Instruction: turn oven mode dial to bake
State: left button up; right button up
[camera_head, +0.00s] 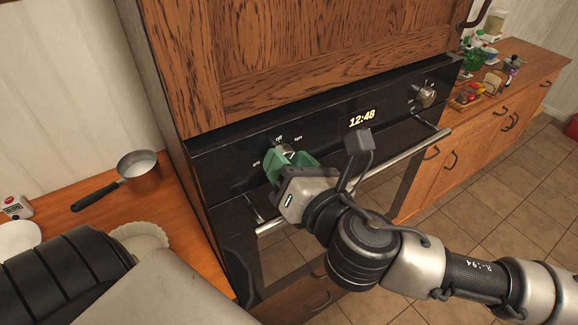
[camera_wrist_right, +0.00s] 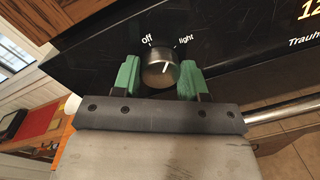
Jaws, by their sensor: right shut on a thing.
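The oven's left dial (camera_head: 288,151) is a silver knob on the black control panel (camera_head: 223,157). The marks "off" and "light" are legible above it, and another mark to its left is too small to read surely. My right gripper (camera_head: 291,162) has its green fingers around this dial. In the right wrist view the dial (camera_wrist_right: 160,68) sits between the fingers of my right gripper (camera_wrist_right: 159,75), shut on its sides. Its white pointer line points nearly up, between "off" and "light". My left gripper is not in view.
A second dial (camera_head: 425,95) is at the panel's right, past the clock display (camera_head: 362,118). The oven handle (camera_head: 400,155) runs below the panel. A saucepan (camera_head: 138,171) stands on the left counter. Food and bottles stand on the far right counter (camera_head: 530,70).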

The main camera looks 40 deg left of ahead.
jog(key=shift+w+f+m+g+y+p, duration=0.1)
jog(key=shift+m+g+y+p, duration=0.4)
jog(key=shift+m, duration=3.9)
jog(key=shift+s+m+g+y+p, duration=0.15)
jog(key=shift+m+p, duration=0.6)
jog(key=shift+m, duration=3.65)
jog(key=shift+w+f+m+g+y+p, duration=0.15)
jog(key=shift+m+g+p, duration=0.35)
jog(key=shift+m, duration=3.9)
jog(key=shift+r, duration=0.1)
jog(key=o, duration=0.9)
jog(key=shift+d, duration=0.15)
